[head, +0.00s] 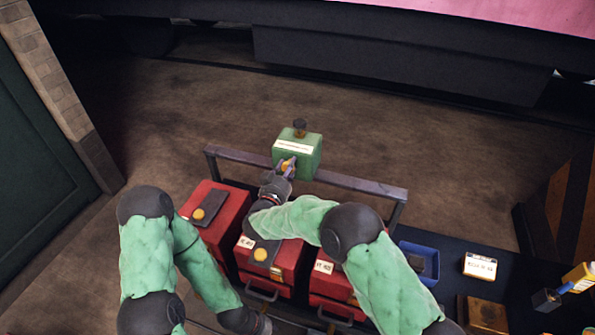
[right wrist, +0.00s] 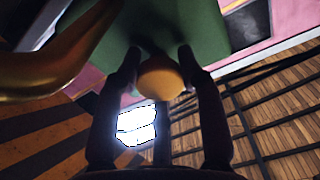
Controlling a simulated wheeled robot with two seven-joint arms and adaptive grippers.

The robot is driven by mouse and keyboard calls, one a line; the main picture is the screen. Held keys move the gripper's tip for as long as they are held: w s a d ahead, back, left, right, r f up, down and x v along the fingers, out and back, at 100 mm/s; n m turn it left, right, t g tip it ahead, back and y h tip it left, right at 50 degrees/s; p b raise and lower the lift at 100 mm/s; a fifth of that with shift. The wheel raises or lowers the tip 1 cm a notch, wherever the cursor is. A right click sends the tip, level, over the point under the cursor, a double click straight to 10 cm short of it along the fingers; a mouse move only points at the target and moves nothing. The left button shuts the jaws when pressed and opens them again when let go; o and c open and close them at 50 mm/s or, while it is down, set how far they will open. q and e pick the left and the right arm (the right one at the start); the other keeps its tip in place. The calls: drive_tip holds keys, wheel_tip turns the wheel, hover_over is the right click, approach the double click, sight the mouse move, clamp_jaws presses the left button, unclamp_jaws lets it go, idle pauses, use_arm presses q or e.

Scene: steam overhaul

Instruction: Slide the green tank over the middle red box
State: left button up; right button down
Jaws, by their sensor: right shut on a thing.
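The green tank (head: 298,158), with a white label and a dark cap on top, is at the rear rail of the cart in the head view. My right gripper (head: 286,168) is shut on the tank's yellow knob (right wrist: 160,77), with a finger on each side. The tank fills the top of the right wrist view (right wrist: 185,25). The middle red box (head: 282,272), with a yellow knob on top, stands nearer than the tank, and my right forearm partly covers it. My left gripper (head: 266,326) is low at the bottom edge, mostly out of view; its jaws cannot be made out.
A left red box (head: 232,212) and a right red box (head: 328,288) flank the middle one. A grey rail (head: 365,186) runs behind them. A blue tray (head: 424,254), a white-labelled yellow item (head: 480,266) and a brown box (head: 487,314) are at the right. Open floor lies behind the rail.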

idle(0.3)
drive_tip(key=c, duration=0.7)
unclamp_jaws()
drive_tip(key=shift+c, duration=0.2)
drive_tip(key=v, duration=0.7)
drive_tip(key=shift+s+a, duration=0.1)
drive_tip(key=shift+s, duration=0.15)
